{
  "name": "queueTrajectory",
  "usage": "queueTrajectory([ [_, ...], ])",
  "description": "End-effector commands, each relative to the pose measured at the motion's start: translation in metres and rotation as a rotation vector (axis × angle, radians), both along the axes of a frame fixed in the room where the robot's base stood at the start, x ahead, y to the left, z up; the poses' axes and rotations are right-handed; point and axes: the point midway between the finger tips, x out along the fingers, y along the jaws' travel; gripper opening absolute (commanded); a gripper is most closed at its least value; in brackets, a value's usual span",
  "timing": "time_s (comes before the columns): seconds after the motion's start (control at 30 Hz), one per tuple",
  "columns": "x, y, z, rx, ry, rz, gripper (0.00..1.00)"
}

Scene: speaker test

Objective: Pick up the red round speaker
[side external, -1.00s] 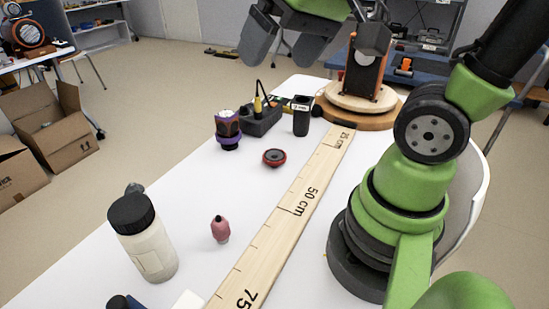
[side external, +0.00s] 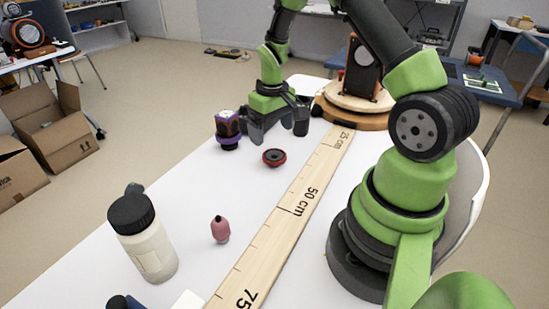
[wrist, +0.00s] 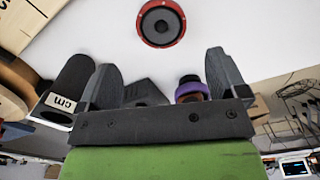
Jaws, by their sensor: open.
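The red round speaker (side external: 274,157) lies flat on the white table, its dark cone facing up. It also shows at the top middle of the wrist view (wrist: 161,22). My gripper (side external: 272,130) is open and empty, pointing down just behind the speaker in the side view. In the wrist view the two dark fingers of my gripper (wrist: 162,62) stand apart, with the speaker beyond their tips and centred between them. The speaker is not touched.
A purple-and-black object (side external: 228,130) and a black container (side external: 301,117) stand close on either side of my gripper. A wooden ruler (side external: 290,212) runs along the table. A pink bottle (side external: 220,229) and a black-capped bottle (side external: 145,240) stand nearer; table around the speaker is clear.

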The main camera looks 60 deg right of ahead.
Motion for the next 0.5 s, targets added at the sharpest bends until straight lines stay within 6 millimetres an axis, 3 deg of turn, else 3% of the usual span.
queueTrajectory([
  [0.5, -0.004, 0.005, -0.064, 0.002, 0.003, 0.0, 0.92],
])
